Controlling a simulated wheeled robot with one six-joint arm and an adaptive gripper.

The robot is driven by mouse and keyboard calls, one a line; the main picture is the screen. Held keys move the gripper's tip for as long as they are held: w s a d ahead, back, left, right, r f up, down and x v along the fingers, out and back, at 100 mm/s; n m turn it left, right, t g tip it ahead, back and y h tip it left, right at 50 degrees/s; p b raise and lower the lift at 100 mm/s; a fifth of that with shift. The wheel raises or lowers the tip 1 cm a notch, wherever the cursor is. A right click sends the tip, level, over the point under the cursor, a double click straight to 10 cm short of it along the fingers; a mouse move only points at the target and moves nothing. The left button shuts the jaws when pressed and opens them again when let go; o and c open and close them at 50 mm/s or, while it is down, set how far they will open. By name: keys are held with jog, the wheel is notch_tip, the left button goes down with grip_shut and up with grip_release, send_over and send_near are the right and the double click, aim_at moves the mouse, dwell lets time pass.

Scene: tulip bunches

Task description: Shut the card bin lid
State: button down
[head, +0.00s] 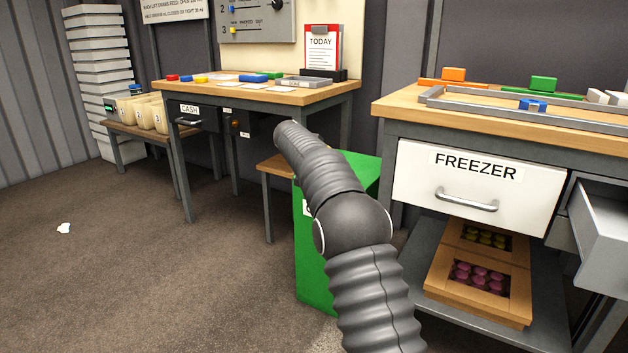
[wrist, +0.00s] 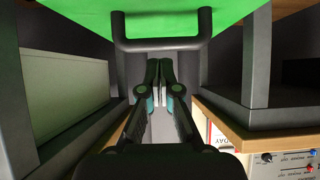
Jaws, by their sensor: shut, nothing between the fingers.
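The green card bin (head: 312,255) stands on the floor between the desk and the freezer counter. My arm covers much of it, and its white label is mostly hidden. A green top face (head: 360,172) shows behind my arm; whether the lid is fully down I cannot tell. In the wrist view, which looks upside down, a green panel (wrist: 165,12) fills the top, with a dark bar handle (wrist: 160,43) at its edge. My gripper (wrist: 159,66) is shut and empty, its tips close to the bar; contact is unclear. The gripper is hidden in the head view.
The freezer counter (head: 393,116) has a shut freezer drawer (head: 478,172) and an open grey drawer (head: 600,215) at right. The desk (head: 285,98) holds small blocks and a TODAY card (head: 321,48).

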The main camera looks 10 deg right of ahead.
jog(key=s+a+f+n+g+y+b, duration=0.1)
jog(key=s+a+f+n, duration=0.2)
jog(key=s+f, duration=0.3)
jog(key=s+a+f+n+g+b, duration=0.1)
jog(key=s+a+f+n, duration=0.2)
jog(key=s+f, duration=0.3)
jog(key=s+d+n+g+y+p, duration=0.1)
jog(key=s+n+g, duration=0.1)
jog(key=s, duration=0.7)
jog(key=s+d+r+y+p, duration=0.1)
jog(key=s+r+p, duration=0.2)
jog(key=s, duration=1)
jog(key=s+d+r+y+p, duration=0.2)
jog(key=s+r, duration=0.4)
jog(key=s, duration=0.7)
jog(key=s+d+r+t+y+p, duration=0.1)
jog(key=s+r+p, duration=0.3)
jog(key=s, duration=0.9)
jog(key=shift+d+r+y, duration=0.4)
jog(key=shift+d+r, duration=0.05)
jog(key=shift+d, duration=0.15)
